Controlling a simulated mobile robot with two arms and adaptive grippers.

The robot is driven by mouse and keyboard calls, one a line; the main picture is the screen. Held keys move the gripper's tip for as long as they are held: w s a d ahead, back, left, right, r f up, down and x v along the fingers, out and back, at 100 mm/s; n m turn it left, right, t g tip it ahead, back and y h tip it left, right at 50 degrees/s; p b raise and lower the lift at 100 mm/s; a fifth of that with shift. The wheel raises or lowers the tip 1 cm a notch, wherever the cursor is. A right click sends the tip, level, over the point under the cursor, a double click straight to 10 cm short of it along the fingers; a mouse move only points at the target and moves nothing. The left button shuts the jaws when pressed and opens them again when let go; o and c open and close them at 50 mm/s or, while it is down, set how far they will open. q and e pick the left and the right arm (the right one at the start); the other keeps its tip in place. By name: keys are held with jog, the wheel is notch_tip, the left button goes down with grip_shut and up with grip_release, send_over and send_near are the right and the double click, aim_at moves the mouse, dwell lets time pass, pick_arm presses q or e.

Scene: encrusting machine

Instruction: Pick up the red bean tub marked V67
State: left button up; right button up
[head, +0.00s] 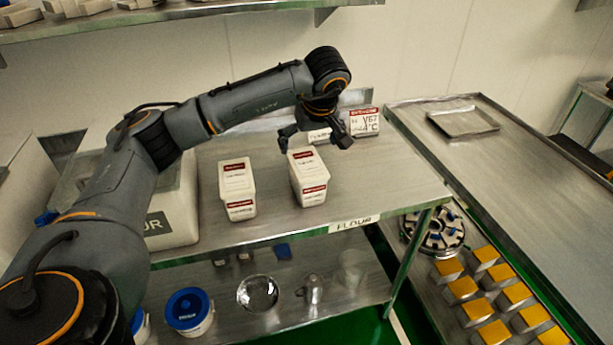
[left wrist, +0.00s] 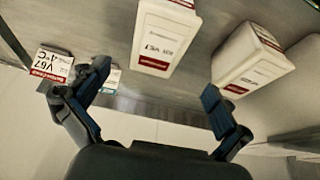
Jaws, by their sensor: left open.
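Two white tubs with red labels stand upright on the upper metal shelf. The nearer to the sign card, the right tub (head: 308,182), reads V67 in the left wrist view (left wrist: 163,38). The other tub (head: 237,192) stands to its left; it also shows in the left wrist view (left wrist: 247,62), its mark too small to read. My left gripper (head: 315,140) is open and empty, just behind and above the V67 tub; its fingers also show in the left wrist view (left wrist: 155,86). They appear apart from the tub. My right gripper is not in view.
A sign card (head: 365,122) reading V67 and 4°C stands at the shelf's back right, with another card partly hidden beside it. A large white bin (head: 172,215) stands at left. The shelf (head: 390,190) is clear right of the tubs. A steel table (head: 500,190) adjoins at right.

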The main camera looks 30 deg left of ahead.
aim_at(306, 162)
pick_arm(q)
jog(key=p+x, duration=0.1)
jog(key=x, duration=0.6)
jog(key=shift+w+a+f+p, duration=0.15)
jog(key=shift+f+p, duration=0.15)
jog(key=shift+f, duration=0.3)
jog(key=p+x, duration=0.1)
jog(key=x, duration=0.2)
jog(key=shift+w+f, duration=0.1)
jog(key=shift+f, duration=0.25)
jog(key=shift+w+f, duration=0.1)
jog(key=shift+f, duration=0.25)
jog(key=shift+f, duration=0.2)
jog(key=c, duration=1.8)
jog(key=shift+r, duration=0.1)
jog(key=shift+c, duration=0.6)
